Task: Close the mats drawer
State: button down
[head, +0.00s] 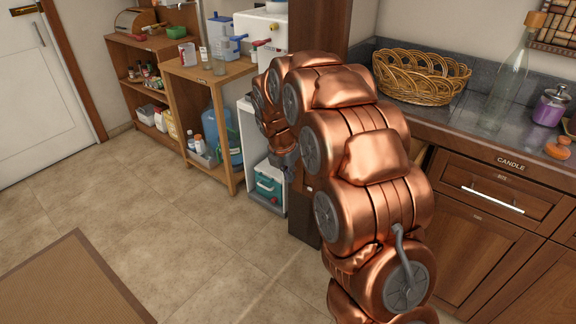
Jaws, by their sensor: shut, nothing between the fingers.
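No drawer labelled for mats is readable in the head view. A drawer labelled CANDLE (497,190) with a bright bar handle is shut in the wooden counter at right. My copper-coloured arm hides the counter front to its left. A small strip of light wood shows beside the arm there; I cannot tell whether it belongs to an open drawer. My gripper (287,160) is at the far end of the arm, small and dark, pointing down beside the dark cabinet side. It is shut and empty, apart from the CANDLE drawer.
A wicker basket (422,76), a clear bottle (511,70) and a purple jar (550,106) stand on the dark counter. Wooden shelves (213,70) with containers and a blue water bottle (226,125) stand at the back. The tiled floor at left is open, with a brown mat (68,285).

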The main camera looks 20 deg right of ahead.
aim_at(299, 174)
jog(key=shift+w+d+f+p, duration=0.1)
jog(key=shift+w+d+f, duration=0.3)
jog(key=shift+d+f, duration=0.25)
jog(key=shift+w+d+f+p, duration=0.15)
jog(key=shift+w+d+f, duration=0.4)
jog(key=shift+d, duration=0.25)
jog(key=shift+w+d+f+p, duration=0.1)
jog(key=shift+w+d+f, duration=0.2)
jog(key=shift+d+f, duration=0.4)
jog(key=shift+w+r, duration=0.1)
